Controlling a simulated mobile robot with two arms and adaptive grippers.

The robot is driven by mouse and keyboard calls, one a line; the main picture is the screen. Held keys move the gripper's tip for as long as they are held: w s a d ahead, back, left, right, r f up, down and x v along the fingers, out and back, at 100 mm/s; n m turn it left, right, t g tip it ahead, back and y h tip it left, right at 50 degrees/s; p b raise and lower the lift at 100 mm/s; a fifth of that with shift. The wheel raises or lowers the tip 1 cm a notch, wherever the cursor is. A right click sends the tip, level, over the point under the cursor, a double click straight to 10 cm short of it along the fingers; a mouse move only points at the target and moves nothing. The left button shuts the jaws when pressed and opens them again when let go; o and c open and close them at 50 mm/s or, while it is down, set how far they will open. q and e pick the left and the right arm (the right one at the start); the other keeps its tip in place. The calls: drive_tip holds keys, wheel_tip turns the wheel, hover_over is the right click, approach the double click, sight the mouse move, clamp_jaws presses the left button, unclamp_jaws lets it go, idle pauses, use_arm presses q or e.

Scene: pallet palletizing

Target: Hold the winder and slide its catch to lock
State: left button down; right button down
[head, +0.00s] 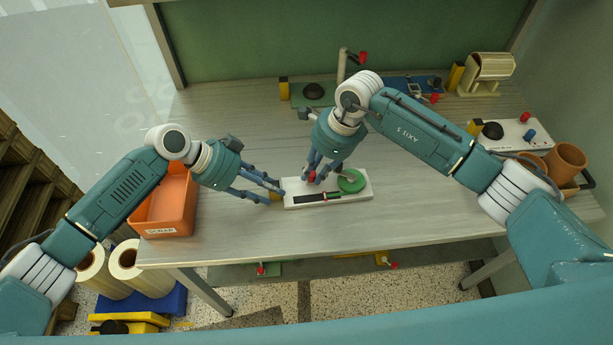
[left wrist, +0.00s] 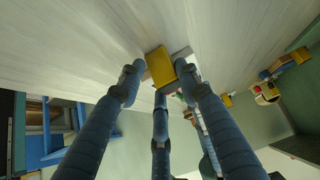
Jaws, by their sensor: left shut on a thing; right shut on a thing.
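The winder (head: 358,194) is a white board lying flat on the table. It carries a green disc (head: 352,181), a dark slot (head: 320,197) along its front and a red knob (head: 311,177). My left gripper (head: 274,191) is shut on the yellow block (left wrist: 160,66) at the board's left end; that block sits between the fingers in the left wrist view. My right gripper (head: 316,174) comes from above with its fingers closed around the red knob, which looks like the catch. The fingers partly hide the knob and the slot's surroundings.
An orange scrap bin (head: 163,226) stands at the table's left edge. Similar boards stand at the back, including a white one (head: 513,134) at right, near brown pots (head: 566,161).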

drive_tip(key=shift+w+d, duration=0.15)
drive_tip(key=shift+d, duration=0.4)
drive_tip(key=c, duration=1.5)
unclamp_jaws()
drive_tip(key=shift+a, duration=0.1)
drive_tip(key=v, duration=1.2)
drive_tip(key=shift+r, duration=0.1)
